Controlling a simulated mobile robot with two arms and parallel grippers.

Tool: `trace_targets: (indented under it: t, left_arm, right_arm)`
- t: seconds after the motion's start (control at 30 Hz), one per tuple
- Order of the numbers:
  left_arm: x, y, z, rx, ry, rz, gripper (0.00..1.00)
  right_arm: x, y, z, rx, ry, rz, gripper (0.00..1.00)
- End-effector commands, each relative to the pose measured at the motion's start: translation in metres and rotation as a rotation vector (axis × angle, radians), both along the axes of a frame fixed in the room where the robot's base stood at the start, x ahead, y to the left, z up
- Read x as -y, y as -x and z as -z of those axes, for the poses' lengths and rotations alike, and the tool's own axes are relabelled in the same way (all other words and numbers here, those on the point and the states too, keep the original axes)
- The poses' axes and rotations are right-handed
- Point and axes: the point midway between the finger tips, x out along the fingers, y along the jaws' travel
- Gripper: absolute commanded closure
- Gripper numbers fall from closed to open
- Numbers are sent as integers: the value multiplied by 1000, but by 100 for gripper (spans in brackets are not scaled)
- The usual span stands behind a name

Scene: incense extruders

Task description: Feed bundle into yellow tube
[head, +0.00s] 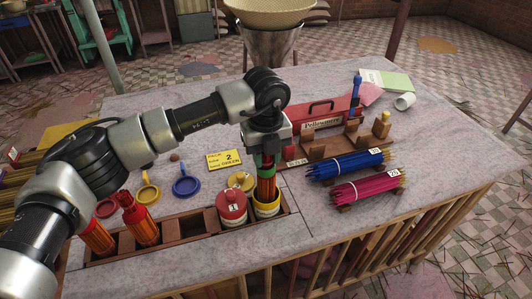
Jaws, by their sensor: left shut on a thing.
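My left gripper (266,152) points down and is shut on a bundle (266,188) of red-orange sticks with a green band near the top. The bundle hangs upright. Its lower end is at the mouth of the yellow tube (267,210); how deep it sits inside I cannot tell. The yellow tube stands in the right end of the wooden rack (183,230). A red tube (231,208) with a lid and a label reading 1 stands just left of it. My right gripper is not in view.
Yellow (147,189) and blue (186,182) ring-handled lids and a yellow card (226,159) lie behind the rack. Blue (345,165) and magenta (366,188) bundles lie at right, before a red box (320,116). The front right tabletop is clear.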

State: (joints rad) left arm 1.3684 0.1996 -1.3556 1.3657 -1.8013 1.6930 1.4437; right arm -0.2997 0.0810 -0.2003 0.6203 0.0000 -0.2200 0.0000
Motion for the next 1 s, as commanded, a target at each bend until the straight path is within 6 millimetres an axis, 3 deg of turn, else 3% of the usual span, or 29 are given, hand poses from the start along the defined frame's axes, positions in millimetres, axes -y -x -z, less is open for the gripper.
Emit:
trace_targets:
  t: [1.0]
  left_arm:
    - [0, 0, 53, 1, 0, 0, 100]
  right_arm:
    - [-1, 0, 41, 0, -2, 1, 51]
